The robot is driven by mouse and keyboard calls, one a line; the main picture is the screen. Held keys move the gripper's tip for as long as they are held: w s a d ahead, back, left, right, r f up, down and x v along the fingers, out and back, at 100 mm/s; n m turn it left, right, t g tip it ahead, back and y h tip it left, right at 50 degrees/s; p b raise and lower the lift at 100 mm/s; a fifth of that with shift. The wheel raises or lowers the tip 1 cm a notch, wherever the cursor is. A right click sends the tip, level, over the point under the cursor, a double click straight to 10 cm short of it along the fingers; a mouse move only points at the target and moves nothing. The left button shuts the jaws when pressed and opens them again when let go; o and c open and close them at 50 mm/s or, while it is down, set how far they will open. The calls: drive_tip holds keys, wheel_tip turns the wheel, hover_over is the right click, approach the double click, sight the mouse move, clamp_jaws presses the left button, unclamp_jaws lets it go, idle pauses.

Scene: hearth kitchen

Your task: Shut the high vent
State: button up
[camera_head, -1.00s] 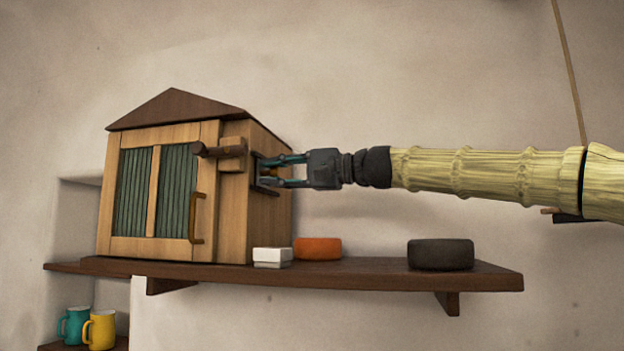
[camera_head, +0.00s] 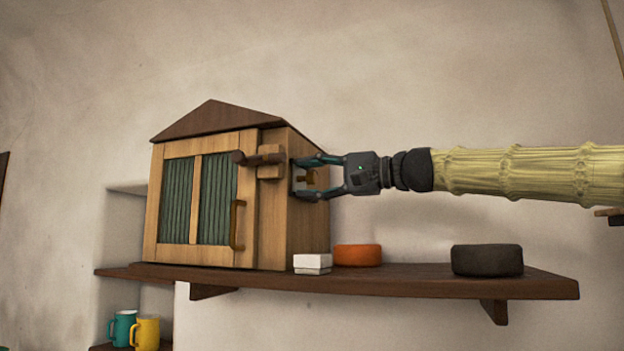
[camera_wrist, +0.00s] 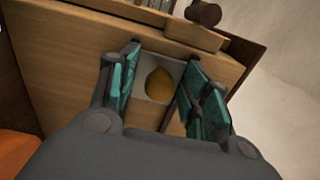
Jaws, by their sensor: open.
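A wooden house-shaped cabinet (camera_head: 265,215) stands on a wall shelf. On its right side a small brass-coloured knob (camera_head: 306,178) shows between my fingers. In the wrist view the knob (camera_wrist: 159,84) sits over a pale plate or opening (camera_wrist: 172,67) in the wooden side; I cannot tell which, nor whether this is the vent. My gripper (camera_head: 300,178) is open at that side, one finger above the knob and one below. In the wrist view the fingers (camera_wrist: 162,60) stand apart on both sides of the knob, with gaps visible.
A dark peg on a wooden block (camera_head: 262,160) juts from the cabinet's front corner, above a door handle (camera_head: 236,226). A white box (camera_head: 312,263), an orange block (camera_head: 357,255) and a dark block (camera_head: 487,260) stand on the shelf (camera_head: 420,282). Mugs (camera_head: 145,333) are below left.

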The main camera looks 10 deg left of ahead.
drive_tip(key=s+d, duration=0.2)
drive_tip(key=d, duration=0.9)
drive_tip(key=shift+d, duration=0.4)
